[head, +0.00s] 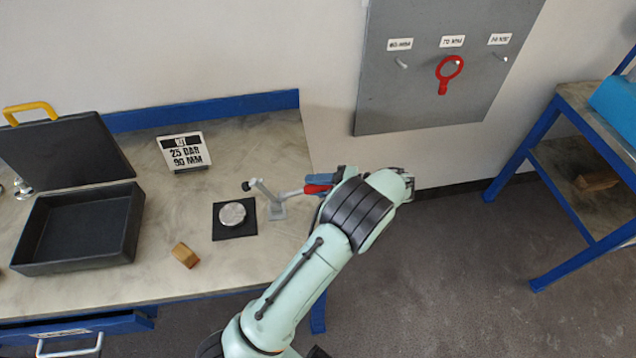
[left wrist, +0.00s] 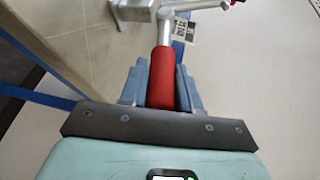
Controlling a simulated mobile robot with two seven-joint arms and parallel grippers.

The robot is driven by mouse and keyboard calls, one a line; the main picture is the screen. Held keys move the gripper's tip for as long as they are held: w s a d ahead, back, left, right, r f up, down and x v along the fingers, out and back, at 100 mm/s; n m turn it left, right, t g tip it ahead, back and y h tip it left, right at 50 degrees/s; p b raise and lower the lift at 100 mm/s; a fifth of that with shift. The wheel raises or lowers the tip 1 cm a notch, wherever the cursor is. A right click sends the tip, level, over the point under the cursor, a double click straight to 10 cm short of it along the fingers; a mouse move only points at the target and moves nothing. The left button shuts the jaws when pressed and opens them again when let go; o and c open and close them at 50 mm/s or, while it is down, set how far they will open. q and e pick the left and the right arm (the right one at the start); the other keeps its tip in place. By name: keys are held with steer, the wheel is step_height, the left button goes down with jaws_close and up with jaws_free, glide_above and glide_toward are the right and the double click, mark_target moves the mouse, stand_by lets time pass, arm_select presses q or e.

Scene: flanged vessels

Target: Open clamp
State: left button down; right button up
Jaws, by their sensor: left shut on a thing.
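The clamp (head: 277,210) is a grey metal toggle clamp on the bench, with a post, a black-tipped arm and a red handle (head: 316,189). The handle points right, toward my left gripper (head: 335,180). In the left wrist view the red handle (left wrist: 165,78) lies between the two blue-grey fingers of my left gripper (left wrist: 163,90), which are shut on it. The clamp's metal linkage (left wrist: 165,14) shows beyond the handle. A round silver flanged lid (head: 232,215) sits on a black square pad (head: 234,234) left of the clamp. My right gripper is not in view.
The bench (head: 160,270) also bears an open black case (head: 75,260), a "25 BAR 90 MM" sign (head: 184,151) and a small wooden block (head: 185,255). Another blue-framed table (head: 545,130) stands at the right.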

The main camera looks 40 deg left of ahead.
arm_select(q)
steer(key=shift+f, duration=0.1)
steer(key=c, duration=0.9)
jaws_free()
steer(key=p+v, duration=0.1)
steer(key=v, duration=1.2)
steer(key=shift+d, duration=0.2)
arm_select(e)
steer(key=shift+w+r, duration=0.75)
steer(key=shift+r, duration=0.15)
arm_select(q)
steer(key=shift+w, duration=0.1)
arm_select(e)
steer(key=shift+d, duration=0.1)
